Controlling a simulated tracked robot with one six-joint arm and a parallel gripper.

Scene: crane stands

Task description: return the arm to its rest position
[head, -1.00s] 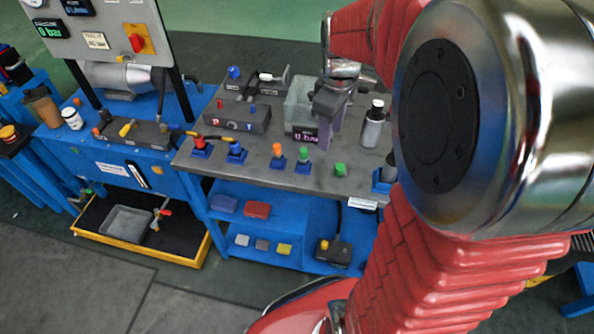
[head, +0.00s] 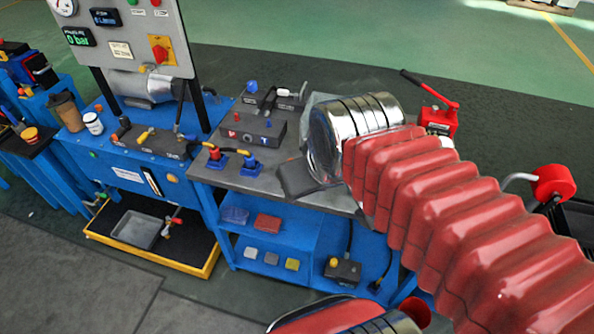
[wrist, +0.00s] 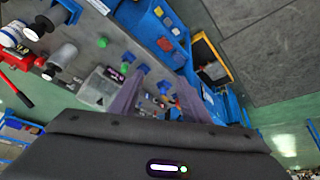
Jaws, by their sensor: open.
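My arm, in its red ribbed sleeve (head: 440,200), reaches in the head view from the lower right toward the bench. Its metal wrist section covers the bench's right part. A dark grey part of my wrist shows left of the metal, but my fingers are hidden there. In the wrist view my gripper (wrist: 155,92) is open, its two purplish fingers apart. I see no object held between them. Small blue and green fittings show behind and between the fingers; contact with them cannot be told.
The grey bench top (head: 240,180) holds a dark valve block (head: 251,131) and red and blue connectors. A gauge panel (head: 128,38) stands at left. A red lever pump (head: 440,118) is behind my arm.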

